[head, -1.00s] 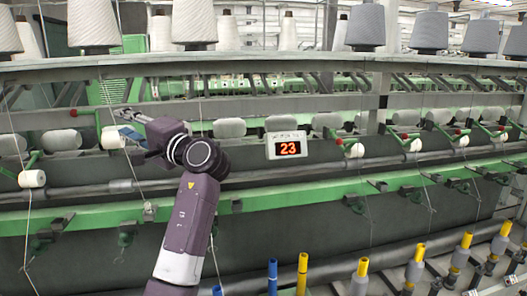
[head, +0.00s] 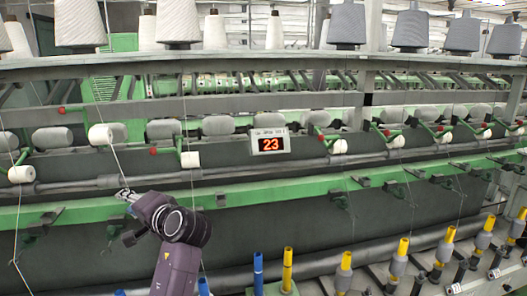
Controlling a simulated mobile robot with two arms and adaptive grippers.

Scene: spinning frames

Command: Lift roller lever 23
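A white sign with red digits 23 (head: 270,143) hangs at the middle of the spinning frame. Left of it, a green roller lever (head: 178,144) has a red knob and a white roller (head: 190,160). Right of it, another roller lever has a red knob (head: 321,138) and a white roller (head: 338,147). I cannot tell which lever is number 23. My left gripper (head: 126,194) is low in front of the green rail, below and left of the nearer left lever, apart from the rollers. Its fingers are too small to read. My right gripper is out of view.
A long green rail (head: 290,192) crosses below the rollers. Large yarn cones (head: 345,27) stand on the top shelf. Yellow and blue bobbins (head: 287,268) stand upright along the bottom. A thread runs from another roller (head: 100,136) down towards my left gripper.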

